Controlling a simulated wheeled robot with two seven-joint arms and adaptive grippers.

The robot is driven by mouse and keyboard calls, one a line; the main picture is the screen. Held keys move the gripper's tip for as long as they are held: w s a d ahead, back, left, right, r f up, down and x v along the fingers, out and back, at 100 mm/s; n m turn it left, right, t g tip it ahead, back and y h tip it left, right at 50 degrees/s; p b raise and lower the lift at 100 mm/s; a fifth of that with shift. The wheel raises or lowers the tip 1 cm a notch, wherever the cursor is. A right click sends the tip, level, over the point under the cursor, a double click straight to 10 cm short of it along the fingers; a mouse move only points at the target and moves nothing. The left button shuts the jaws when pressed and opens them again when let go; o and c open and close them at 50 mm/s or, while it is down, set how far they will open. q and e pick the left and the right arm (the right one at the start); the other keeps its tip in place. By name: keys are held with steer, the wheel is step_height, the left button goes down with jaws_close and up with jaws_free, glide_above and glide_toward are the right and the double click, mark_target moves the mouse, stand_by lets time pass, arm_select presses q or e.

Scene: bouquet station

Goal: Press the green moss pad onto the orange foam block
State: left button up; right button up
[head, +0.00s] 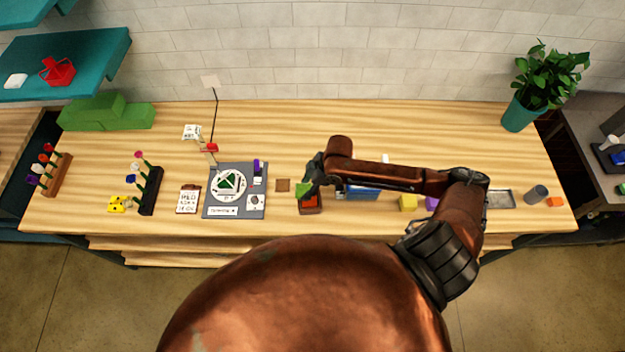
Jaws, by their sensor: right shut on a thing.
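My right gripper (311,180) is shut on the green moss pad (303,191), which is tilted and partly hidden by the fingers. It is right at the orange foam block (310,198), which sits in a small dark reddish-brown box near the front middle of the table. The pad overlaps the block's left and back side in the head view. I cannot tell whether the two touch. My left gripper is not in view.
Left of the box lie a small brown square (283,185) and a grey mat (220,211) with a round plate. To the right are a blue box (363,193), a yellow block (408,202), a metal tray (501,199) and a grey cup (537,193). The table's back middle is mostly clear.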

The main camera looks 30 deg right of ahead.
steer(key=shift+s+d+r+n+p, duration=0.15)
steer(key=shift+s+d+n+p, duration=0.15)
steer(key=shift+s+d+p, duration=0.15)
steer(key=shift+s+d+f+p, duration=0.15)
steer(key=shift+f+p, duration=0.05)
steer(key=shift+p, duration=0.1)
steer(key=shift+s+d+f+n, duration=0.1)
steer(key=shift+f+n, duration=0.05)
steer(key=shift+n, duration=0.15)
steer(key=shift+s+f+b, duration=0.15)
steer(key=shift+f+b, duration=0.35)
steer(key=shift+f, duration=0.2)
steer(key=shift+f+b, duration=0.55)
steer(key=shift+f, duration=0.05)
arm_select(q)
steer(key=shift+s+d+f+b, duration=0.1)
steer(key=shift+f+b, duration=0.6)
steer(key=shift+b, duration=0.2)
arm_select(e)
steer(key=shift+f, duration=0.75)
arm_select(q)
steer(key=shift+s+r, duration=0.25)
arm_select(e)
steer(key=shift+r, duration=0.1)
